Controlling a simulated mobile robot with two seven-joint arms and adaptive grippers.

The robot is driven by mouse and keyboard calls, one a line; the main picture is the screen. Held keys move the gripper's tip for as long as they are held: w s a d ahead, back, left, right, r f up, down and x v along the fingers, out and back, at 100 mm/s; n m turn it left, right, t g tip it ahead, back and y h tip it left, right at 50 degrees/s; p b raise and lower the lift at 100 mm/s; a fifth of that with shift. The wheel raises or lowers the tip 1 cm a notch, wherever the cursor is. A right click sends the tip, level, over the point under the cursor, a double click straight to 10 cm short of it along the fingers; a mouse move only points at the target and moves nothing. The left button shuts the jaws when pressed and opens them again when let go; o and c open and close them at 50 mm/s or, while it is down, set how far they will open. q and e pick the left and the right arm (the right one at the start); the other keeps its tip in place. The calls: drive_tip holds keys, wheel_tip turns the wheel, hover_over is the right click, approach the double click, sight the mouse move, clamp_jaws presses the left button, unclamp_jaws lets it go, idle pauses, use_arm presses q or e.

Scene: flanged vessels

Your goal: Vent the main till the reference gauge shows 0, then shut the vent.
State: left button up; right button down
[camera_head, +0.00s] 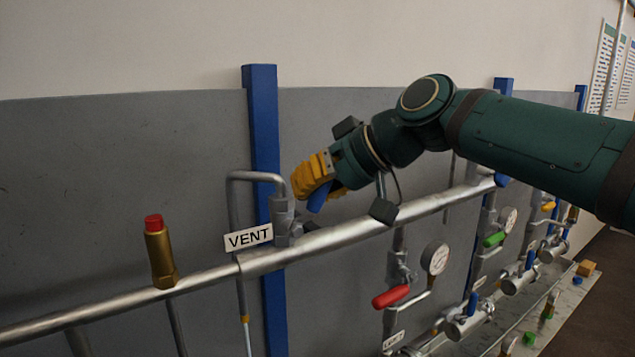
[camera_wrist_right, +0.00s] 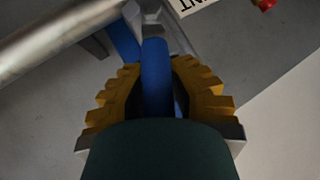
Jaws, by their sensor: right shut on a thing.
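The vent valve (camera_head: 282,212) stands on the main pipe (camera_head: 350,232), beside a white VENT sign (camera_head: 248,237). Its blue handle (camera_head: 319,198) points right, toward my right gripper (camera_head: 316,178). The right gripper's yellow fingers are shut on this handle. In the wrist view the blue handle (camera_wrist_right: 156,75) runs between the two ribbed fingers, and the grey pipe (camera_wrist_right: 45,35) lies at upper left. Two round gauges (camera_head: 435,257) and (camera_head: 508,219) show on the right; their needles are too small to read, and I cannot tell which is the reference gauge. My left gripper is not in view.
A brass fitting with a red cap (camera_head: 159,252) stands on the pipe at left. A red handle (camera_head: 390,297) and a green handle (camera_head: 494,240) sit below the pipe at right. Blue posts (camera_head: 262,130) back the pipe. Small blocks (camera_head: 586,268) lie on the ledge at right.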

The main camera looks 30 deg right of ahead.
drive_tip(key=a+h, duration=0.1)
drive_tip(key=a+n+h+p, duration=0.1)
drive_tip(key=shift+s+a+r+n+h+p, duration=0.1)
drive_tip(key=shift+s+r+n+h+p, duration=0.05)
drive_tip(key=shift+r+n+h+p, duration=0.2)
drive_tip(key=shift+a+f+n+h, duration=0.1)
drive_tip(key=shift+a+n+h, duration=0.25)
drive_tip(key=shift+h, duration=0.3)
drive_tip(key=shift+a+f, duration=0.1)
drive_tip(key=c, duration=1.1)
unclamp_jaws()
drive_tip(key=shift+s, duration=0.15)
drive_tip(key=o, duration=0.3)
drive_tip(key=shift+s, duration=0.15)
